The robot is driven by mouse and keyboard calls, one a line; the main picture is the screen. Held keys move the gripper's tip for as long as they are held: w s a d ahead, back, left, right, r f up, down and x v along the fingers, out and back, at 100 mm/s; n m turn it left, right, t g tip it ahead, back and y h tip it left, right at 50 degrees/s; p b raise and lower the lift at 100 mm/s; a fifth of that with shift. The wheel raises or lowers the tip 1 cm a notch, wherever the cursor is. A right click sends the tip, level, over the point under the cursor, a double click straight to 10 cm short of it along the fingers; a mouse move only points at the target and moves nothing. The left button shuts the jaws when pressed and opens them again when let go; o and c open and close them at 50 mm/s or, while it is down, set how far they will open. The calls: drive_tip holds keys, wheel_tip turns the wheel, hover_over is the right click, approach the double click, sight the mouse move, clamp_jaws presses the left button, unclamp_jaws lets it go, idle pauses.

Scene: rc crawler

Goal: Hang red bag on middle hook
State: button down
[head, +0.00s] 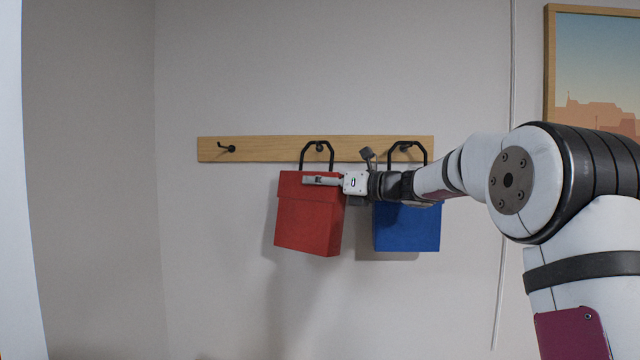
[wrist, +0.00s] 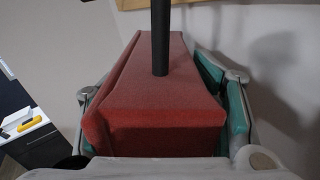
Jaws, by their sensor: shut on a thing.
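The red bag (head: 308,222) is at the middle hook (head: 320,148) in the head view, slightly tilted, its black handle loop rising around that hook. I cannot tell whether the handle rests on the hook. My gripper (head: 322,181) is shut on the upper part of the bag. In the wrist view the red bag (wrist: 165,105) fills the space between the teal-padded fingers, with a black handle bar standing up from its top. The hook itself does not show in the wrist view.
The wooden rail (head: 265,149) runs along the wall. A blue bag (head: 407,228) hangs at the right hook, close behind my wrist. The left hook (head: 227,149) is bare. A framed picture (head: 595,70) is at upper right. Wall space left of the red bag is clear.

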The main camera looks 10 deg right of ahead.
drive_tip(key=shift+c, duration=2.3)
unclamp_jaws()
drive_tip(key=shift+d, duration=0.1)
